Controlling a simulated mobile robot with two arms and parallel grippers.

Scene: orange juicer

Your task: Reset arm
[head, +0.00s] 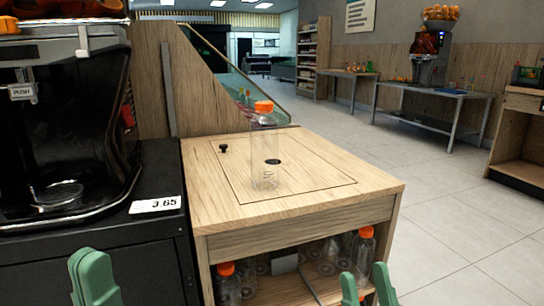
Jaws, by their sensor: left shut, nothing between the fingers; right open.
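My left gripper (91,258) shows at the bottom left edge, with its green fingers together and nothing between them. It is in front of the black juicer counter. My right gripper (365,275) shows at the bottom, right of the middle, with its two green fingers apart and empty. It appears in front of the wooden cabinet's open shelf. A clear bottle with an orange cap (264,108) stands upright on the wooden cabinet top (330,165), apart from both grippers. Both arms are mostly out of view.
The black juicer (70,120) stands at left on a dark counter with a price tag (155,205). Several orange-capped bottles (228,288) are on the shelf below the cabinet top. A metal table (430,93) with another juicer is far right. The tiled floor at right is clear.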

